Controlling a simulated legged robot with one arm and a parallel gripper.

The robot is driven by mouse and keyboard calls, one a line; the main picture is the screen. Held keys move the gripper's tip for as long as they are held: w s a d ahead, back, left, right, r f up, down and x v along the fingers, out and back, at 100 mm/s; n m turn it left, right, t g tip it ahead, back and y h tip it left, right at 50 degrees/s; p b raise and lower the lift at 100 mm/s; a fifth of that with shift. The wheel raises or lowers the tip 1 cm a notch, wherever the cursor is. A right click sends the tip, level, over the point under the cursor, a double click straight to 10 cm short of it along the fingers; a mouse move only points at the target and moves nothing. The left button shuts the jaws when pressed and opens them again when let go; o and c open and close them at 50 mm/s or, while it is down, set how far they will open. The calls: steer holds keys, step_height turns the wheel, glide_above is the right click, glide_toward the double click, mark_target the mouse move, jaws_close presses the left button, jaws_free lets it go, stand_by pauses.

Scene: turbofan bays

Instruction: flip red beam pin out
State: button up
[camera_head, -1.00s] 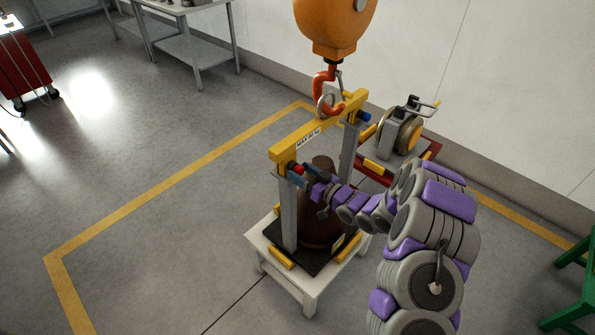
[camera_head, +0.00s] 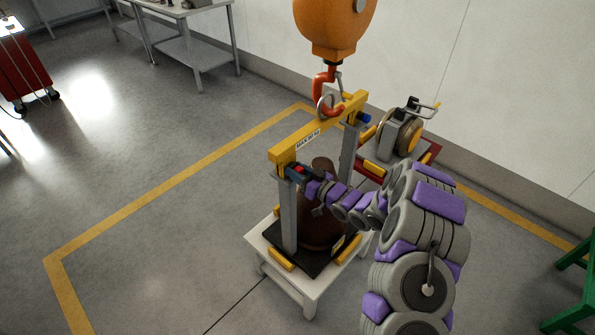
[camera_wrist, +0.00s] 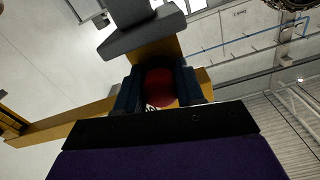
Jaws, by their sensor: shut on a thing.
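The red beam pin (camera_wrist: 159,86) shows as a red round end between the dark fingers of my gripper (camera_wrist: 158,92) in the wrist view. My gripper is shut on it. In the head view the gripper (camera_head: 299,173) is at the near left end of the yellow lifting beam (camera_head: 318,130), and a bit of the red pin (camera_head: 299,168) shows there. A grey upright (camera_head: 288,215) hangs or stands below that beam end. The pin's shaft is hidden. A blue pin (camera_head: 364,118) is at the beam's far end.
An orange hoist (camera_head: 334,28) holds the beam by a red hook (camera_head: 322,88). A brown cylinder stands between the uprights on a white stand (camera_head: 311,292). A maroon stand (camera_head: 432,151) with a machine is behind right.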

jaws_close()
steer(key=shift+d, duration=0.1)
steer(key=p+v, duration=0.1)
steer(key=v, duration=0.2)
steer(key=shift+s+d, duration=0.2)
steer(key=shift+d, duration=0.05)
steer(key=o, duration=0.7)
jaws_free()
steer(key=shift+o, duration=0.2)
steer(key=shift+s+d, duration=0.1)
steer(key=p+v, duration=0.2)
steer(key=v, duration=1.5)
